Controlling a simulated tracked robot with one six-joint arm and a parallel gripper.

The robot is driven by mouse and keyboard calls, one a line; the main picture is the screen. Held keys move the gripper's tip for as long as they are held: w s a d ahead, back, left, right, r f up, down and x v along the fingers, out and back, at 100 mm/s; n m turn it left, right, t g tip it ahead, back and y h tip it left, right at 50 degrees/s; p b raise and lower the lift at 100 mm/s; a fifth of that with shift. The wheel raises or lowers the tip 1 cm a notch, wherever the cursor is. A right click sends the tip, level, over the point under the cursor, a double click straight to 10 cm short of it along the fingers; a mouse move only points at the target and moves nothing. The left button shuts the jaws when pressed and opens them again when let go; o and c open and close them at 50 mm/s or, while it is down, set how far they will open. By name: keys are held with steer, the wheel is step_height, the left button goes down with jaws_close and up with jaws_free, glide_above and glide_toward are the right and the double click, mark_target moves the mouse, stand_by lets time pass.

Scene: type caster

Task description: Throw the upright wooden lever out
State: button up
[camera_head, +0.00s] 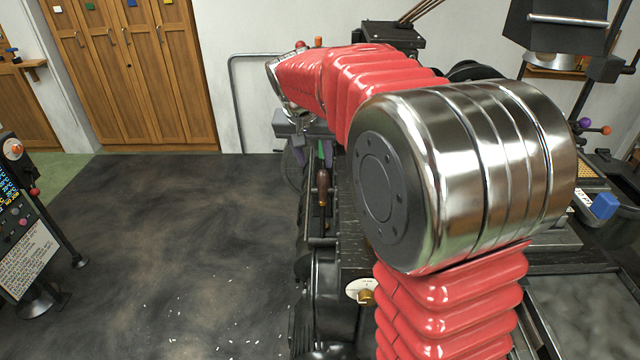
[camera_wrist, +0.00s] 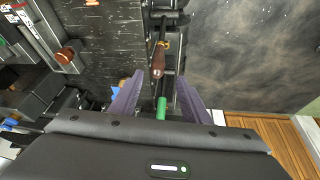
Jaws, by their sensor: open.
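The wooden lever (camera_head: 322,187) has a brown handle and stands on the left side of the dark machine in the head view. In the wrist view its handle (camera_wrist: 158,60) shows ahead of my gripper (camera_wrist: 157,95), roughly in line with the gap between the fingers. The two purple fingers are spread apart with nothing gripped, and they look clear of the lever. A green handle (camera_wrist: 161,108) shows between the fingers in the wrist view. In the head view my fingers (camera_head: 312,150) are small and partly hidden by the machine parts and my arm.
A brown round knob (camera_wrist: 65,55) lies left of the fingers in the wrist view. A control panel (camera_head: 25,215) stands at the far left. Wooden lockers (camera_head: 130,75) line the back wall. The dark floor (camera_head: 180,230) left of the machine is open, with small pale scraps.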

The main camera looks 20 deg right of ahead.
mark_target(320, 181)
steer(key=shift+d, duration=0.15)
steer(key=x, duration=1.4)
steer(key=shift+c, duration=0.5)
jaws_close()
steer(key=shift+r, duration=0.1)
